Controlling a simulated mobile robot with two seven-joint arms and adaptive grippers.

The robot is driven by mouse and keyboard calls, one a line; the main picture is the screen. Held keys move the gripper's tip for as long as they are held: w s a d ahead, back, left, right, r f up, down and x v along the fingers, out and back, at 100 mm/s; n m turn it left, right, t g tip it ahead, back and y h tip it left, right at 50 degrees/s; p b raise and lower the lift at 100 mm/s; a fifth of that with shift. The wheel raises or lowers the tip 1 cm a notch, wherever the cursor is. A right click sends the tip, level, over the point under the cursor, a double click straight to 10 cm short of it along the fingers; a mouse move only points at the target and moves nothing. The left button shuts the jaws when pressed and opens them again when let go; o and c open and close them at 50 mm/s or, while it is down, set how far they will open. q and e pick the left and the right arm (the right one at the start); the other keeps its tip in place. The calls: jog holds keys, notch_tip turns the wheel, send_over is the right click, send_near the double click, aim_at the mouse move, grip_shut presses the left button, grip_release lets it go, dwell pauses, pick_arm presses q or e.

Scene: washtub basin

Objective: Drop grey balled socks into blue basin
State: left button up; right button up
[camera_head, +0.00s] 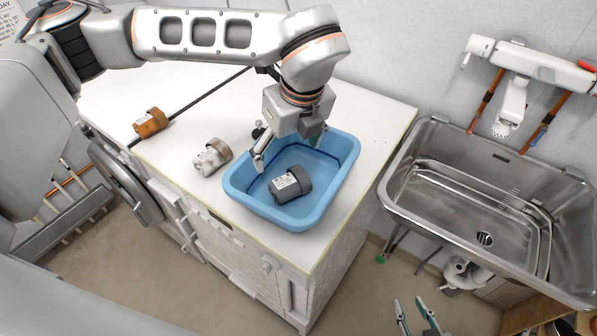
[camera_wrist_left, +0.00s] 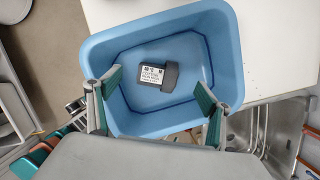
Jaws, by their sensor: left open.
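The grey balled socks (camera_head: 290,185), a dark grey roll with a white printed label, lie on the floor of the blue basin (camera_head: 243,192). In the left wrist view the socks (camera_wrist_left: 152,77) lie inside the basin (camera_wrist_left: 228,45), apart from its walls. My left gripper (camera_head: 288,150) is open above the basin, with nothing between its fingers; the wrist view shows both fingers (camera_wrist_left: 157,92) spread near the basin's near side. My right gripper (camera_head: 411,303) shows only its fingertips at the bottom edge, spread apart and empty.
A whitish sock roll (camera_head: 212,157) and an orange-brown one (camera_head: 151,122) lie on the white counter (camera_head: 185,133) left of the basin. A dark rod crosses the counter behind them. A steel sink (camera_head: 480,190) with a wall tap stands to the right, past a gap.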

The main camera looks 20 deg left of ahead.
pick_arm(q)
jog(key=v, duration=1.2)
